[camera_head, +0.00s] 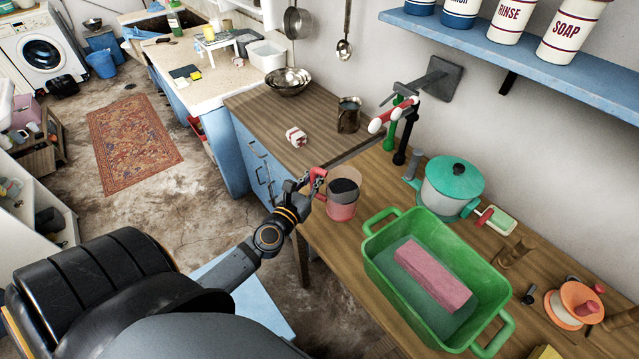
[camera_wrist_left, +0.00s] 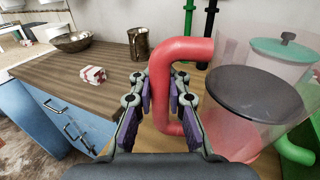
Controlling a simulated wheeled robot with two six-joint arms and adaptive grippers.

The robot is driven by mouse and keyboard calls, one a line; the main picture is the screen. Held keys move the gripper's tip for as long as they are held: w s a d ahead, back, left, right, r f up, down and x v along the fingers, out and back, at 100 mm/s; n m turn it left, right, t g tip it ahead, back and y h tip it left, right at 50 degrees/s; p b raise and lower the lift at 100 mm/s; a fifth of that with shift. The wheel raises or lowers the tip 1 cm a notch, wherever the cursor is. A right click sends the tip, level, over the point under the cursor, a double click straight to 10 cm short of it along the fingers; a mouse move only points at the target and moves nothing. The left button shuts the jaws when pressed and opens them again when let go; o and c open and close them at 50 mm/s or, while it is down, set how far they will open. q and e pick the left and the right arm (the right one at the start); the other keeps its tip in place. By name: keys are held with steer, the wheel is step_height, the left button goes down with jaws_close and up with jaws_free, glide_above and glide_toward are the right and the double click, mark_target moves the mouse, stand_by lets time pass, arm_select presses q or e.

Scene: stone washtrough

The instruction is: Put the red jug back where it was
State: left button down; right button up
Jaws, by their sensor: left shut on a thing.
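The red jug (camera_head: 341,209) has a clear upper wall, a red lower part and handle, and something dark inside. In the head view it is upright at the left end of the wooden counter, beside the green tub. I cannot tell whether its base touches the counter. My left gripper (camera_head: 316,181) is shut on the jug's handle from the left. In the left wrist view the gripper's fingers (camera_wrist_left: 160,105) are on both sides of the red handle (camera_wrist_left: 178,50), and the jug's body (camera_wrist_left: 245,100) is to the right. My right gripper is not in view.
A green tub (camera_head: 380,260) with a pink block stands right of the jug. A teal-lidded pot (camera_head: 450,186) is behind it. A red-and-white box (camera_head: 296,137) and a metal mug (camera_head: 349,115) stand on the wooden top to the left. Taps (camera_head: 395,120) reach out from the wall.

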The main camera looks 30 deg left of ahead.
arm_select(q)
steer(key=w+a+f+b, duration=0.4)
steer(key=w+f+b, duration=0.1)
steer(key=w+f, duration=0.1)
steer(key=shift+w+f, duration=0.25)
steer(key=f+b, duration=0.2)
steer(key=f, duration=0.1)
steer(key=f+b, duration=0.1)
steer(key=shift+w+a+f, duration=0.15)
steer(key=shift+w, duration=0.2)
steer(key=shift+b, duration=0.3)
steer(key=c, duration=1.3)
jaws_free()
